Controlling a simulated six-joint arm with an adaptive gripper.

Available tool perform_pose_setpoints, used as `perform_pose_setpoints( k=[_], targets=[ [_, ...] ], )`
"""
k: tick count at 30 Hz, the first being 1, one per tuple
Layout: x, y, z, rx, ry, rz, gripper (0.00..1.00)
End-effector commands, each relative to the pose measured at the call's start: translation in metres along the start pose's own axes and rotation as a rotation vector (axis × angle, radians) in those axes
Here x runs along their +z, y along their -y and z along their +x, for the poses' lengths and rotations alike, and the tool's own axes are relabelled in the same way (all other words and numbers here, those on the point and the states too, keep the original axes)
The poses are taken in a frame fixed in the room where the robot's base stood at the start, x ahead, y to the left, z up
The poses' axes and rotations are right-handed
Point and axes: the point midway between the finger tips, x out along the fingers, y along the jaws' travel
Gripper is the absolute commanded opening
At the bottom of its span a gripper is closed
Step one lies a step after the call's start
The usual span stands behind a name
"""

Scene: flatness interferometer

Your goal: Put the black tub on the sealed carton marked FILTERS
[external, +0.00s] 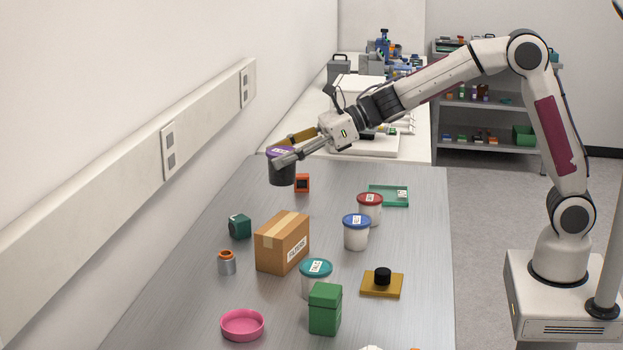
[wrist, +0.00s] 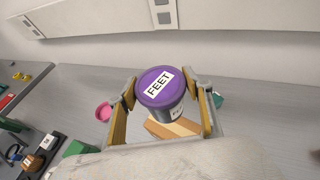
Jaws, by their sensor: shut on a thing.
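The black tub (external: 282,172) has a purple lid and hangs in the air near the far left of the metal table. In the wrist view the tub (wrist: 160,92) shows a lid label reading FEET. My gripper (external: 283,156) is shut on the tub, one finger on each side; the wrist view shows both fingers (wrist: 162,97) against it. The brown taped carton (external: 282,242) stands on the table, its side label seeming to read FILTERS. In the external view it is nearer the camera than the tub. Part of the carton (wrist: 172,129) shows below the tub in the wrist view.
Around the carton stand a dark green block (external: 240,226), an orange-topped grey cylinder (external: 227,263), a teal-lidded tub (external: 315,279) and a blue-lidded tub (external: 356,232). A green canister (external: 325,309) and pink dish (external: 242,325) are nearer.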

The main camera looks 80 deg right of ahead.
Motion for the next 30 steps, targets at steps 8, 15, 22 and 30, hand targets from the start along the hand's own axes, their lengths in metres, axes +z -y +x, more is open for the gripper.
perform_pose_setpoints(
  k=[8, 15, 22, 30],
  targets=[
    [0.000, 0.000, 0.000, 0.001, 0.001, 0.000, 0.25],
    [-0.011, 0.000, 0.005, 0.002, -0.001, 0.002, 0.25],
    [-0.034, -0.001, 0.014, 0.002, -0.003, 0.002, 0.25],
    [-0.055, 0.000, 0.023, 0.002, -0.001, 0.001, 0.25]
  ],
)
